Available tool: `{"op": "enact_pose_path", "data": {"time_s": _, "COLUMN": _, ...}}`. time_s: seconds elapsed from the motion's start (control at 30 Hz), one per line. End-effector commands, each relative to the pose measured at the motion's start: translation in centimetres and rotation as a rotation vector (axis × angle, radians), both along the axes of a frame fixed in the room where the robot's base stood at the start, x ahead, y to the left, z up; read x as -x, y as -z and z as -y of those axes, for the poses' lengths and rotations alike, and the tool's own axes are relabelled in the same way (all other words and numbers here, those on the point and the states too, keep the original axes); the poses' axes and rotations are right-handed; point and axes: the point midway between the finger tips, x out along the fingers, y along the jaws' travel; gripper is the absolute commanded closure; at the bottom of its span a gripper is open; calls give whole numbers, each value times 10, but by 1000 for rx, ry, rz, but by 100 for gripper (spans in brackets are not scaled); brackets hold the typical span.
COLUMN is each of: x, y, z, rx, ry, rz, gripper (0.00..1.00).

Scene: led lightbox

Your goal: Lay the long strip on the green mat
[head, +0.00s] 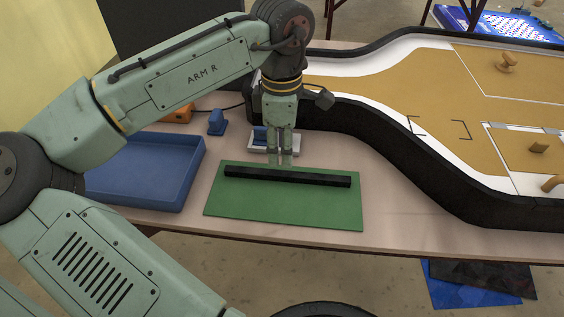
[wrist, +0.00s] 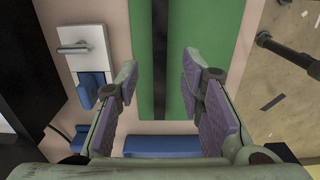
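The long strip (head: 290,177) is black and bar-shaped. It lies across the green mat (head: 285,208), wholly within the mat's edges, nearer its far side. My gripper (head: 281,160) points down at the strip's far edge in the head view, its fingertips just above or behind it. In the wrist view my gripper (wrist: 158,72) is open, with its two purple-padded fingers wide apart. The strip (wrist: 160,60) runs between them on the mat (wrist: 210,30), touching neither finger there. The exact height of the fingertips above the strip cannot be told.
A blue tray (head: 150,200) stands left of the mat. A white plate with a blue part (head: 260,146) sits just behind my gripper. A blue block (head: 216,123) and an orange box (head: 178,115) stand farther back left. A raised black border (head: 400,165) curves along the right.

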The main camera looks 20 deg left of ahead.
Motion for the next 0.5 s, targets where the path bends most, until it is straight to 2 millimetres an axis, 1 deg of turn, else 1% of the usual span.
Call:
{"op": "enact_pose_path", "data": {"time_s": 0.03, "x": -1, "y": -11, "z": 0, "rx": -1, "ry": 0, "rz": 3, "gripper": 65}}
{"op": "enact_pose_path", "data": {"time_s": 0.1, "x": -1, "y": -24, "z": 0, "rx": 0, "ry": 0, "rz": 3, "gripper": 65}}
{"op": "enact_pose_path", "data": {"time_s": 0.2, "x": -1, "y": -38, "z": 0, "rx": -1, "ry": 0, "rz": 2, "gripper": 65}}
{"op": "enact_pose_path", "data": {"time_s": 0.33, "x": -1, "y": -50, "z": 0, "rx": 0, "ry": 0, "rz": 1, "gripper": 65}}
{"op": "enact_pose_path", "data": {"time_s": 0.5, "x": 0, "y": -53, "z": 0, "rx": 1, "ry": 0, "rz": -1, "gripper": 65}}
